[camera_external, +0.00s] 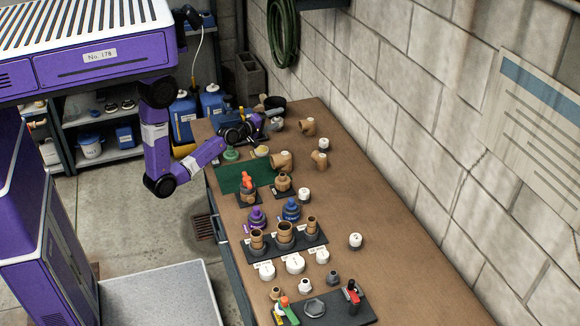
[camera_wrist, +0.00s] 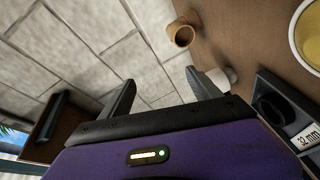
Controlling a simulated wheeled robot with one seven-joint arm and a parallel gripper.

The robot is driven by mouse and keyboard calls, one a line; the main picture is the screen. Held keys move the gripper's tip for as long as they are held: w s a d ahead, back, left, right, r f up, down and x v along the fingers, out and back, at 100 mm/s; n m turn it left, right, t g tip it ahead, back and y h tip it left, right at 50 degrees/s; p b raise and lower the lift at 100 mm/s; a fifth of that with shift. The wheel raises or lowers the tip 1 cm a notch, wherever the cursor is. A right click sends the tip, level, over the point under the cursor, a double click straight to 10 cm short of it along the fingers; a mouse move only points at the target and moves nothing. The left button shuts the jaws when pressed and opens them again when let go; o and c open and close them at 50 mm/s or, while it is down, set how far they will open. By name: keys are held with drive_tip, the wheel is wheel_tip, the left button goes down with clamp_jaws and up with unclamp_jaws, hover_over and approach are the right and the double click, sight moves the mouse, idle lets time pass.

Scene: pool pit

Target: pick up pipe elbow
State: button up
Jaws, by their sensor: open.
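Several brown pipe elbows stand on the bench: one far back (camera_external: 307,126), one at the middle (camera_external: 281,161) and one to its right (camera_external: 320,158). My gripper (camera_external: 258,121) is over the far end of the bench, left of the far elbow. In the wrist view, the two dark fingers of my gripper (camera_wrist: 160,92) are spread with nothing between them. A brown elbow (camera_wrist: 181,36) shows there beyond the fingertips, its round opening visible. I cannot tell for certain which elbow it is.
A pale grey fitting (camera_wrist: 218,78) lies close by the right finger. A dark tray labelled 32 mm (camera_wrist: 290,105) and a yellow round object (camera_wrist: 310,35) are at the right. A block wall (camera_external: 400,90) runs along the bench (camera_external: 400,250). Several fittings crowd the near bench.

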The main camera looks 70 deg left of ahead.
drive_tip(key=w+a+r+n+g+h, duration=0.1)
drive_tip(key=w+a+n, duration=0.4)
drive_tip(key=w+n, duration=0.3)
drive_tip(key=n+g+h, duration=0.2)
drive_tip(key=n+h, duration=0.1)
drive_tip(key=n, duration=0.3)
approach(307, 124)
drive_tip(key=w+a, duration=0.1)
drive_tip(key=w+a+f, duration=0.1)
drive_tip(key=w+a, duration=0.1)
drive_tip(key=shift+f+p, duration=0.3)
drive_tip(key=shift+f, duration=0.05)
drive_tip(key=shift+s+d+f+n+h, duration=0.1)
drive_tip(key=shift+d+n+h, duration=0.05)
drive_tip(key=shift+n, duration=0.35)
drive_tip(key=shift+d+f+n+h, duration=0.15)
drive_tip(key=shift+d+n, duration=0.05)
drive_tip(key=shift+n, duration=0.3)
drive_tip(key=shift+x, duration=3.9)
drive_tip(key=c, duration=1.3)
drive_tip(key=shift+c, duration=1.3)
